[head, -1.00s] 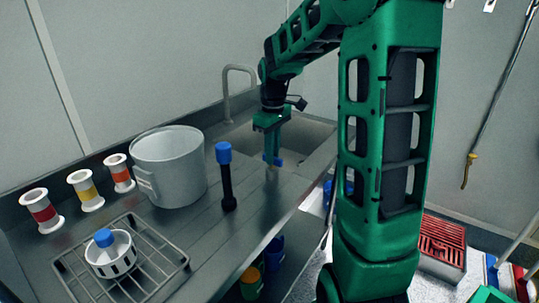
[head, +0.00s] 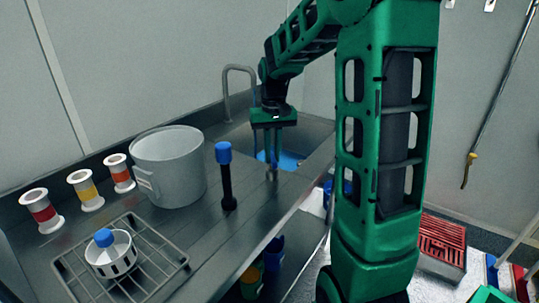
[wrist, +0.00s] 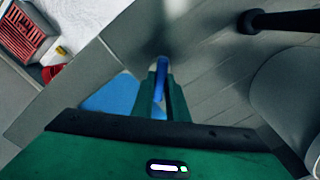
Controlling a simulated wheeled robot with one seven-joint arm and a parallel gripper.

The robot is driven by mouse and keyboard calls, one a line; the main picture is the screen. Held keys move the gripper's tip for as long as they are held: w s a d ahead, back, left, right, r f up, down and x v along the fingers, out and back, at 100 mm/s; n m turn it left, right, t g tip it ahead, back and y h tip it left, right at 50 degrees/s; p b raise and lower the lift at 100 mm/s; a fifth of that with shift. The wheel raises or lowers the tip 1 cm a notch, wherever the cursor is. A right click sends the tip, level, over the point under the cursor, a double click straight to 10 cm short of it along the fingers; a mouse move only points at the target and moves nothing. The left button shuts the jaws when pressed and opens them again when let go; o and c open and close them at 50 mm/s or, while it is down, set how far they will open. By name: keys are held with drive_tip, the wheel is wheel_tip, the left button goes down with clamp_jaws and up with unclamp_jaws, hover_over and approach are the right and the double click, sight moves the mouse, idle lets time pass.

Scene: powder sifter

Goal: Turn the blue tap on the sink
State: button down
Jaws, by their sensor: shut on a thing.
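The sink (head: 312,135) is set into the steel counter under a grey curved spout (head: 238,70). Blue water (head: 289,160) shows in the basin, and a thin blue stream hangs below the spout. The tap stands on the front side of the sink; its metal stem (head: 271,174) shows below my fingers. My gripper (head: 267,155) points down and is shut on the blue tap handle (wrist: 160,88), which shows between the fingers in the wrist view. The fingers hide most of the handle in the head view.
A black post with a blue top (head: 226,170) stands on the counter left of my gripper. A large grey pot (head: 170,170) is beyond it. Several spools, a wire rack (head: 150,262) and a small white cup (head: 108,258) are further left.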

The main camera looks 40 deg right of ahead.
sight(272, 156)
drive_tip(key=shift+m, duration=0.7)
drive_tip(key=c, duration=1.7)
unclamp_jaws()
drive_tip(key=shift+c, duration=0.2)
wheel_tip(272, 156, up, 11)
drive_tip(key=shift+f, duration=0.1)
drive_tip(key=s+a+f, duration=0.1)
drive_tip(key=s+f, duration=0.2)
drive_tip(key=s, duration=0.6)
drive_tip(key=s+a+f, duration=0.1)
drive_tip(key=s+f, duration=0.3)
drive_tip(key=s, duration=0.6)
drive_tip(key=s+a+f, duration=0.1)
drive_tip(key=s+f, duration=0.2)
drive_tip(key=s, duration=0.6)
drive_tip(key=shift+s+a+f, duration=0.3)
drive_tip(key=shift+s, duration=0.05)
